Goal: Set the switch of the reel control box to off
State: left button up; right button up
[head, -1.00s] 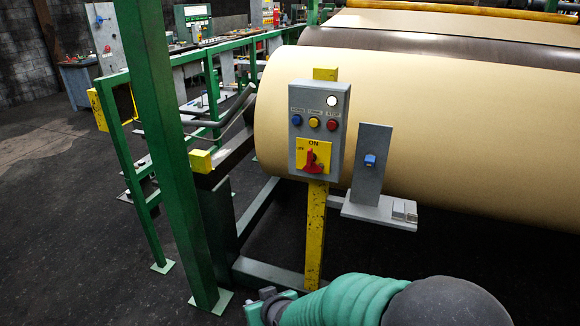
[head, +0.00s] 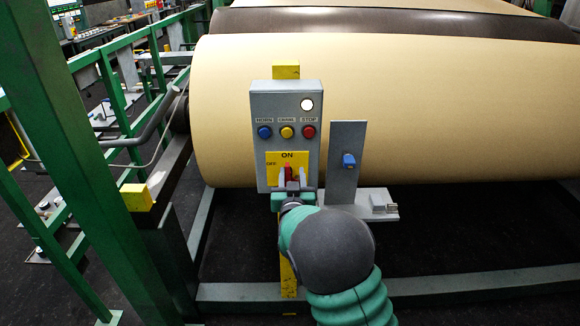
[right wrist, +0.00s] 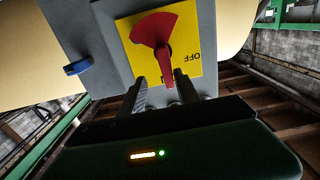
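The grey reel control box (head: 262,110) stands on a yellow post in front of the big roll. Its red switch (head: 289,171) sits on a yellow plate with ON above and OFF at the left. In the right wrist view the switch (right wrist: 156,30) shows large, with its narrow handle reaching down between my fingers. My right gripper (head: 292,178) is at the switch, its fingers apart on either side of the handle; it also shows in the right wrist view (right wrist: 161,80). I see gaps beside the handle. My fingers partly hide the switch in the head view. My left gripper is out of view.
Blue, yellow and red buttons and a white lamp (head: 307,104) are above the switch. A grey bracket (head: 345,150) with a blue switch stands close at the right. The wide tan roll (head: 450,120) is behind. A green post (head: 75,150) and railing are at left.

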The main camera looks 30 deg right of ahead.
aim_at(288, 172)
jog(key=w, duration=0.1)
jog(key=w+d, duration=0.1)
jog(key=w, duration=0.1)
jog(key=shift+w+f, duration=0.1)
jog(key=shift+w, duration=0.05)
jog(key=shift+w+a, duration=0.15)
jog(key=shift+a, duration=0.25)
jog(key=shift+a+r, duration=0.25)
jog(key=shift+a, duration=0.1)
jog(key=shift+c, duration=0.3)
jog(key=shift+s+d, duration=0.1)
jog(key=shift+s, duration=0.1)
jog(key=shift+c, duration=1.1)
jog(key=shift+d+f, duration=0.15)
jog(key=shift+d, duration=0.4)
grip_shut()
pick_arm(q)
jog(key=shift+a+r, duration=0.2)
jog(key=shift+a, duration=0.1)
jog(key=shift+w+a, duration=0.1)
pick_arm(e)
jog(key=shift+a, duration=0.15)
